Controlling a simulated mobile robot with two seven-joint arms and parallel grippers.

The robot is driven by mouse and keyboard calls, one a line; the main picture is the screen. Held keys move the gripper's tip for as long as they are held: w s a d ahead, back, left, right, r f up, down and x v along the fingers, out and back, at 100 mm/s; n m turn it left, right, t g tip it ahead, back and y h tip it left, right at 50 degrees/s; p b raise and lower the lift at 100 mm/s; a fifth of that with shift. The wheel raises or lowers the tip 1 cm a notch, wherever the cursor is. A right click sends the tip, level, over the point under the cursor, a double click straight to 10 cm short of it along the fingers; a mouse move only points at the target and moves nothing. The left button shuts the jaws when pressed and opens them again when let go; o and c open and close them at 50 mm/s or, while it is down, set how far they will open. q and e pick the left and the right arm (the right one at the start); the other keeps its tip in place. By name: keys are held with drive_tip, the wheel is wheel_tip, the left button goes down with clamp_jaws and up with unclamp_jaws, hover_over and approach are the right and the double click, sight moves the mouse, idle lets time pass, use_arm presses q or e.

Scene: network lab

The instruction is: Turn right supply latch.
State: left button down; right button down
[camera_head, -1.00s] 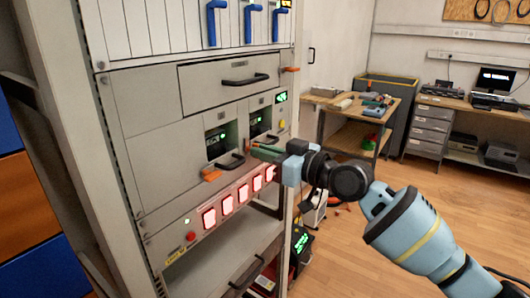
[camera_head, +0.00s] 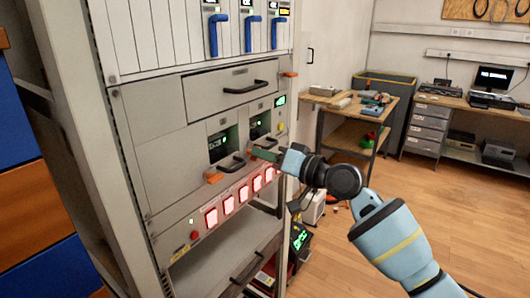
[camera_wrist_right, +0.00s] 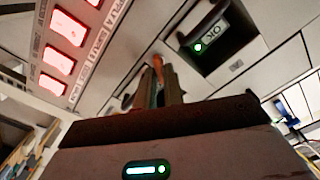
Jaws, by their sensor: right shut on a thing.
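Two supply units sit side by side in the grey rack, each with a dark handle. The right supply (camera_head: 260,127) shows a green light behind its handle. The left supply's orange latch (camera_head: 214,178) is in plain view. My right gripper (camera_head: 261,153) is at the lower left of the right supply. The right wrist view shows its dark fingers (camera_wrist_right: 160,85) closed around the orange right latch (camera_wrist_right: 157,63). My left gripper is not in view.
A row of red lit switches (camera_head: 228,204) runs just below the supplies. A drawer with a dark handle (camera_head: 246,88) is above them. Blue levers (camera_head: 219,34) are higher up. A wooden-topped cart (camera_head: 345,104) stands behind at right. Open floor lies to the right.

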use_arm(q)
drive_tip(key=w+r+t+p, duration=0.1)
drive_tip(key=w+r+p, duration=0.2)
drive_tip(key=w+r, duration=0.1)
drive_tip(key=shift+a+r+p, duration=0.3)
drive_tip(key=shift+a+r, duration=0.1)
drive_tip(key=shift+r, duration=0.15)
use_arm(e)
drive_tip(key=m, duration=1)
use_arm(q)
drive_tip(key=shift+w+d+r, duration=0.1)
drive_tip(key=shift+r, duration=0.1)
use_arm(e)
drive_tip(key=shift+m, duration=0.4)
drive_tip(key=c, duration=1.6)
unclamp_jaws()
drive_tip(key=shift+w+f, duration=0.15)
drive_tip(key=shift+o, duration=0.2)
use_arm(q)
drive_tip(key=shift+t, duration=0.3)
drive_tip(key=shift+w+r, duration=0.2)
use_arm(e)
drive_tip(key=v, duration=0.8)
